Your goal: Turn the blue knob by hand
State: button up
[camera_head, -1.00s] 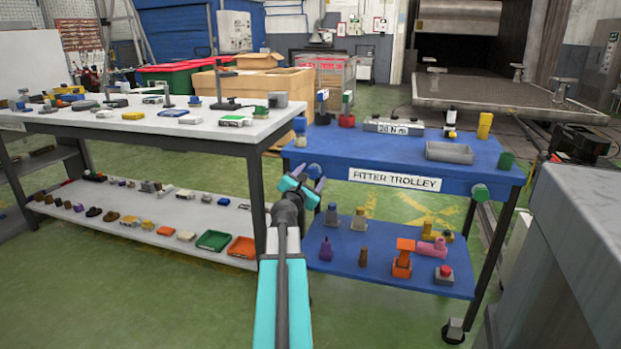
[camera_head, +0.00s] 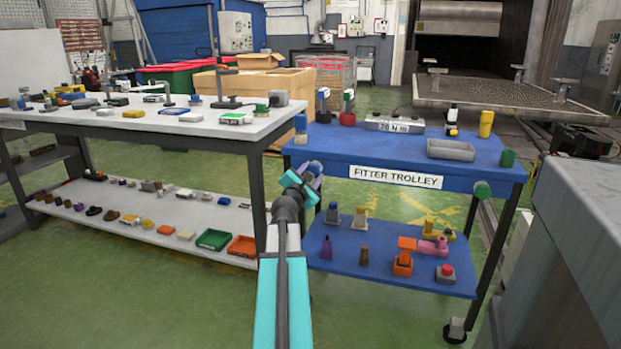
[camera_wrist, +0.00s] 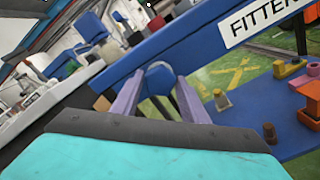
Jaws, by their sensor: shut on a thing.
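The blue knob (camera_head: 315,166) sits at the left end of the blue trolley's front edge, mostly hidden behind my gripper in the head view. In the wrist view, the round blue knob (camera_wrist: 159,76) shows between my two purple fingers. My gripper (camera_head: 309,176) is shut on the knob. It also shows in the wrist view (camera_wrist: 158,86) with a finger at each side of the knob. The wrist view is tilted, so the trolley edge slopes across it. Any marking on the knob is too small to tell.
A white-topped bench (camera_head: 190,128) stands close on the left. A grey block (camera_head: 590,215) stands at the right.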

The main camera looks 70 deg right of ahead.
jog(key=m+b, duration=0.3)
jog(key=m, duration=0.1)
jog(key=shift+d+f, duration=0.1)
jog(key=shift+f, duration=0.05)
jog(key=m+b, duration=0.7)
jog(key=m, duration=0.2)
jog(key=shift+m+b, duration=1.4)
jog(key=shift+m, duration=0.5)
jog(key=shift+r, duration=0.2)
jog(key=o, duration=0.9)
jog(key=shift+o, duration=0.4)
jog(key=shift+f, duration=0.1)
